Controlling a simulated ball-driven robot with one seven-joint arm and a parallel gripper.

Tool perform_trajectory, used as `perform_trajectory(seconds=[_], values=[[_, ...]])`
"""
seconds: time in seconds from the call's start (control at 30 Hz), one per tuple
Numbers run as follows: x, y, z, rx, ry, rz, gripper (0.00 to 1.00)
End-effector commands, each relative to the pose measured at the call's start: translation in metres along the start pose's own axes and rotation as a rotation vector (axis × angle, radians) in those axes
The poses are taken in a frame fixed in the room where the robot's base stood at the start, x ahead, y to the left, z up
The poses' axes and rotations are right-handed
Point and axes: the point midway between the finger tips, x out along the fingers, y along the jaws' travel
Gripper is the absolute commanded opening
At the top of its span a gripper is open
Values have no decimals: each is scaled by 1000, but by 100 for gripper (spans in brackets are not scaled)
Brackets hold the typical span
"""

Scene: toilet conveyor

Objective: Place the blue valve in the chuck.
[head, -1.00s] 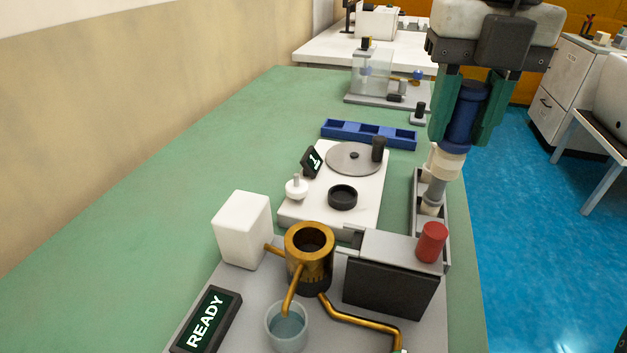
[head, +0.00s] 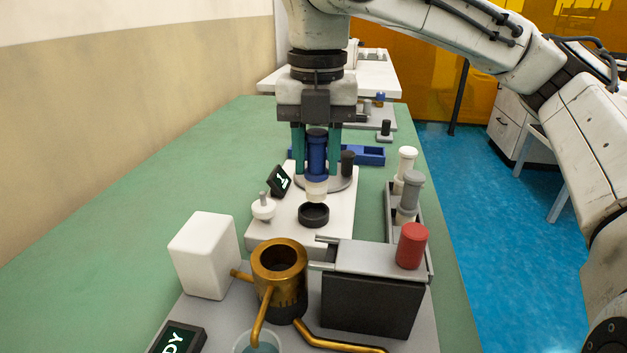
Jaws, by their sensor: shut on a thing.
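My gripper (head: 316,168) is shut on the blue valve (head: 317,150), its teal fingers on either side of it. The valve is upright, with a blue body and a cream lower end. In the picture, its lower end sits just above and behind a dark round ring (head: 314,214) on the white plate (head: 272,233); whether they touch is unclear. A brass open-topped cylinder (head: 279,258) with pipes stands nearer, on a grey base. I cannot tell for sure which of these is the chuck.
A grey rack (head: 391,205) at right holds grey and cream valves (head: 410,188). A white block (head: 205,255) is at left. A blue tray (head: 369,155) lies behind. The green table is clear at left.

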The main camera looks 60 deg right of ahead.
Motion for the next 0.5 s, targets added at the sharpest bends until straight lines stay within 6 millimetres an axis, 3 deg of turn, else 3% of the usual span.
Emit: perform_trajectory(seconds=[0.23, 0.5], values=[[35, 4, 4, 1, -2, -3, 2], [37, 4, 3, 0, -1, 0, 2]])
